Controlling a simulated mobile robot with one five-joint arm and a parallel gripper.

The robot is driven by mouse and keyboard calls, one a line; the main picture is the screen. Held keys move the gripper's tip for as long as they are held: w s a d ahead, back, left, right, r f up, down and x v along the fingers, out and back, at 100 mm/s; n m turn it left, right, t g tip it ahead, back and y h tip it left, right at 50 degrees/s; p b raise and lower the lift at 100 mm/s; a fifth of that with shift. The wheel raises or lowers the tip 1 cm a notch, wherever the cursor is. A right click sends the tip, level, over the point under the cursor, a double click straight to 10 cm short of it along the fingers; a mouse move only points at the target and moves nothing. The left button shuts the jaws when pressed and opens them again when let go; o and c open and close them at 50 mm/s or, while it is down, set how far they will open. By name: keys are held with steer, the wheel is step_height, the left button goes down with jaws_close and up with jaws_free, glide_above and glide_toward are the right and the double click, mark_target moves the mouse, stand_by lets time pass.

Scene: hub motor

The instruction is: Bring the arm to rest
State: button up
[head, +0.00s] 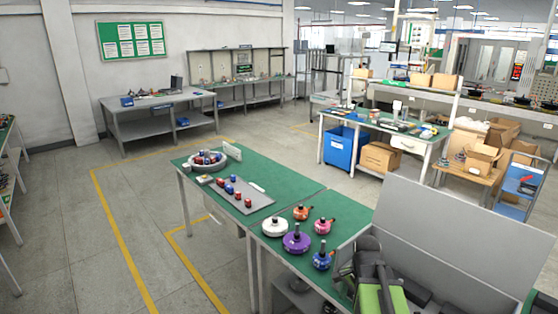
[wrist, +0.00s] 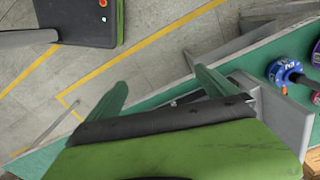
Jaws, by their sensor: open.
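My arm (head: 372,275), dark with bright green parts, is folded low at the bottom right of the head view, beside a grey upright panel. In the wrist view my gripper (wrist: 161,77) shows two green fingers spread well apart with nothing between them. The fingers point over the edge of the green-topped bench (wrist: 262,58), with floor visible beyond. A blue hub motor (wrist: 284,72) lies to the right of the fingers, apart from them. The fingertips cannot be made out in the head view.
On the bench are a purple motor (head: 296,238), a white one (head: 275,227), and several orange, pink and blue ones. A grey tray (head: 262,203) with red and blue parts and a round bowl (head: 190,163) stand farther back. A large grey panel (head: 455,245) rises beside my arm.

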steer(key=s+a+f+n+b, duration=0.1)
steer(key=a+f+n, duration=0.1)
steer(key=a+n, duration=1)
steer(key=shift+a+n, duration=0.15)
steer(key=shift+n, duration=0.85)
